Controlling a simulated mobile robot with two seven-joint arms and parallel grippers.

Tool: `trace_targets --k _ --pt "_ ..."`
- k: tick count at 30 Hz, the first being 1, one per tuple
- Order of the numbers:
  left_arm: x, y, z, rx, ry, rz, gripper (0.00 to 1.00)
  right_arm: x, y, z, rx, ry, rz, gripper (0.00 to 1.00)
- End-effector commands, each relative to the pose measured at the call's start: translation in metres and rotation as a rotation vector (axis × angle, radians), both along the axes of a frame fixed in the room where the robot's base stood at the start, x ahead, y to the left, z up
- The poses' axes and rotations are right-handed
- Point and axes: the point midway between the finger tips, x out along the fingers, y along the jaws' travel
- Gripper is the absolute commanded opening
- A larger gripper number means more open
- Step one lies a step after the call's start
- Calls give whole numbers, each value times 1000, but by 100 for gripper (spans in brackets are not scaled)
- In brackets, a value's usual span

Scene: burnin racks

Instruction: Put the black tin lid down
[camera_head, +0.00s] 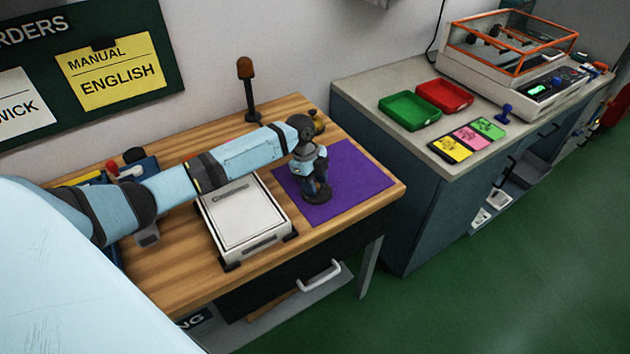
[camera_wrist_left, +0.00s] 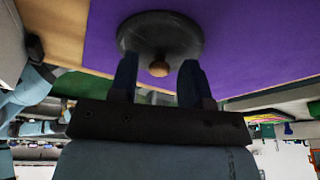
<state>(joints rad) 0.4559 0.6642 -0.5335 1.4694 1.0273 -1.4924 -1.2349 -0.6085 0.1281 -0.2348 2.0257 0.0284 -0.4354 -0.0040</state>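The black tin lid (camera_wrist_left: 160,32) is a dark round disc with a small wooden knob. It appears to lie flat on the purple mat (camera_wrist_left: 255,45). In the head view the lid (camera_head: 317,197) is partly hidden under my left gripper (camera_head: 319,185), which points down over the mat (camera_head: 355,172). In the left wrist view, the two fingers of my left gripper (camera_wrist_left: 157,76) stand apart on either side of the knob, with a visible gap on each side. My right gripper is in neither view.
A white flat-topped box (camera_head: 245,215) stands on the wooden table (camera_head: 185,265) left of the mat. A dark post with a brown top (camera_head: 246,82) stands behind. The grey counter (camera_head: 365,85) at right holds a green tray (camera_head: 409,110) and red tray (camera_head: 444,96). The mat's right part is clear.

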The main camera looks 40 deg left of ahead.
Motion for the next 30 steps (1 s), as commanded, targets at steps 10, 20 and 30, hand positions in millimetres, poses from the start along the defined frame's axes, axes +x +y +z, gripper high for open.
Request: trace_targets --k 10,20,30 --pt "0 0 4 0 0 0 46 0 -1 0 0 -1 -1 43" --pt "0 17 62 2 -2 0 46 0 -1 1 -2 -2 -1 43" --pt "-1 30 113 0 0 -1 46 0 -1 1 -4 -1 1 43"
